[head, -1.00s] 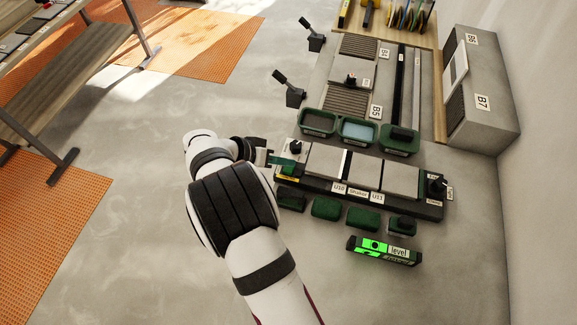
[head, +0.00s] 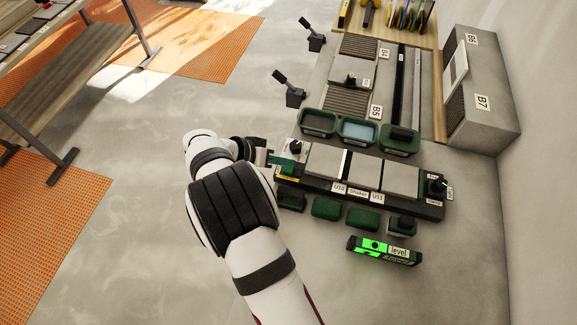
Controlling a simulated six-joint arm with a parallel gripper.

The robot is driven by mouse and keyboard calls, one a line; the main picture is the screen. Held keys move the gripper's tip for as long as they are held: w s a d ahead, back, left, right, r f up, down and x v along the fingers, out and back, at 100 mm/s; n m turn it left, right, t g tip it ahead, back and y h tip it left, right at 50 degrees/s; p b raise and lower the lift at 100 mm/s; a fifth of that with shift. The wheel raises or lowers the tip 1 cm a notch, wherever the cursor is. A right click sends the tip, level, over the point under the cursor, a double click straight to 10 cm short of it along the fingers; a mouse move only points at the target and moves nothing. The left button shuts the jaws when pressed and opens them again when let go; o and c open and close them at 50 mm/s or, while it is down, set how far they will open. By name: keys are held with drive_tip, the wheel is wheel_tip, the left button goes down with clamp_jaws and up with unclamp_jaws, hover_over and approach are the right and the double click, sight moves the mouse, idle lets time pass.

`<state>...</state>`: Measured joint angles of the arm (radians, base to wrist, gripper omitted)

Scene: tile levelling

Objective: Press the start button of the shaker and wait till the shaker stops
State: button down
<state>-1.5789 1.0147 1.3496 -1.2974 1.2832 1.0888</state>
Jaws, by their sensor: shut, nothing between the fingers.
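My gripper (head: 280,163) is shut and empty at the shaker's left end, close to a green part and a yellow label (head: 287,179). The start button cannot be made out, and I cannot tell whether the fingertips touch anything.
Green trays (head: 317,121) stand behind the shaker. Several green blocks (head: 326,208) lie in front of it, and a bright green level (head: 384,250) lies further forward. A grey box (head: 482,95) stands at the right by the wall.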

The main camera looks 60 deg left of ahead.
sight(284, 171)
drive_tip(key=shift+f, duration=0.2)
idle(0.6)
drive_tip(key=shift+f, duration=0.25)
drive_tip(key=shift+f, duration=0.5)
idle(0.6)
idle(0.4)
drive_tip(key=shift+r, duration=0.95)
drive_tip(key=shift+r, duration=2.5)
